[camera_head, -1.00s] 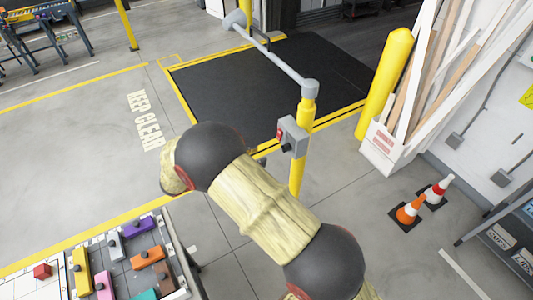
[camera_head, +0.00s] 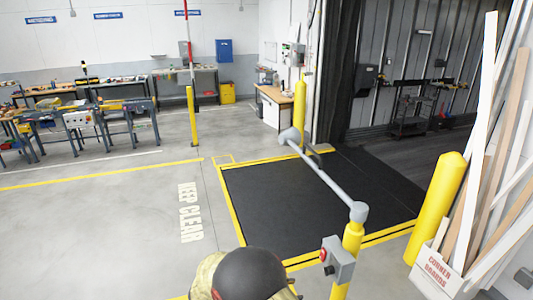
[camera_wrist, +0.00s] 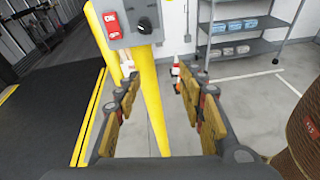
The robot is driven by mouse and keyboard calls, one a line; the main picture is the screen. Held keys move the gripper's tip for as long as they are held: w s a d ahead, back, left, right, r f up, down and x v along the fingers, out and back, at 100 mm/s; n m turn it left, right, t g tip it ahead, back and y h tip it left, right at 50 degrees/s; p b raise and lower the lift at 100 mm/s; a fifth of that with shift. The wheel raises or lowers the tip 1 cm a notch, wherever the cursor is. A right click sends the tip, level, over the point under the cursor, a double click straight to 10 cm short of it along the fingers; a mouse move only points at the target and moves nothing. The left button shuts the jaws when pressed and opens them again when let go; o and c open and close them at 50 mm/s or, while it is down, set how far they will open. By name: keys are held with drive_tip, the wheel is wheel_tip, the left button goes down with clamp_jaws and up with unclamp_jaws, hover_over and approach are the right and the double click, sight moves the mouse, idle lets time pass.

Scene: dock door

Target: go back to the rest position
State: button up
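My gripper (camera_wrist: 160,92) shows in the wrist view with its two jointed fingers spread wide apart and nothing held between them. A yellow post (camera_wrist: 150,95) shows beyond the gap, with a grey control box (camera_wrist: 132,22) on it at the top. The box carries a red part and a black knob. How far the post is from the fingers I cannot tell. In the head view only a rounded dark joint of my arm shows at the bottom edge; my gripper is out of that view.
In the head view a grey bar (camera_head: 325,180) runs between yellow posts beside a black dock plate (camera_head: 320,200). The control box (camera_head: 338,258) stands close right of my arm. A corner-boards box (camera_head: 437,275) is at right. Floor marked KEEP CLEAR (camera_head: 190,212) is open at left.

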drive_tip(key=s+d+f+m+g+y+b, duration=0.1)
drive_tip(key=s+m+g+y+b, duration=0.1)
drive_tip(key=s+m+y, duration=0.45)
drive_tip(key=s+d+m+g+y+b, duration=0.2)
drive_tip(key=s+m+g+b, duration=0.1)
drive_tip(key=s, duration=0.6)
drive_tip(key=s+d+r+m+t+y+b, duration=0.6)
drive_tip(key=s+m+b, duration=0.4)
drive_tip(key=b, duration=0.3)
drive_tip(key=shift+d+r+t, duration=0.25)
drive_tip(key=shift+d+t, duration=0.35)
drive_tip(key=shift+d, duration=0.55)
drive_tip(key=shift+c, duration=0.3)
